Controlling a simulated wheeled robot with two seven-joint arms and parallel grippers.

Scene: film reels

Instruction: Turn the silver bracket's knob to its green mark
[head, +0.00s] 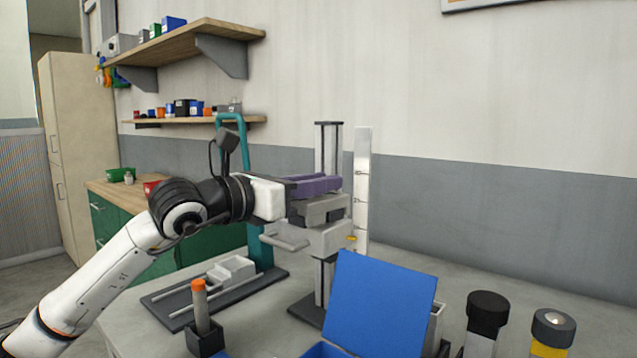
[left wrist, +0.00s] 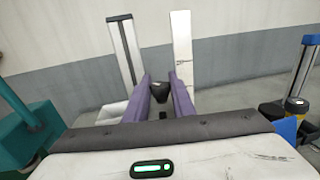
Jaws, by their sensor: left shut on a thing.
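My left gripper (head: 334,185) reaches in from the left with its purple fingers against the upright stand. In the left wrist view the fingers are shut on a dark knob (left wrist: 160,87), one on each side. In the head view the gripper hides the knob. The silver bracket (head: 328,240) appears to be the grey block on the dark-edged post (head: 329,150), just below the fingers. The post also shows in the left wrist view (left wrist: 124,52). No green mark can be made out on it. My right gripper is not in view.
A tall pale scale plate (head: 362,170) stands right behind the post. A blue panel (head: 378,305) tilts up in front. Black-capped and yellow cylinders (head: 487,310) stand at the right. A teal frame (head: 255,250), a railed fixture (head: 215,290) and an orange-tipped peg (head: 200,305) are at the left.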

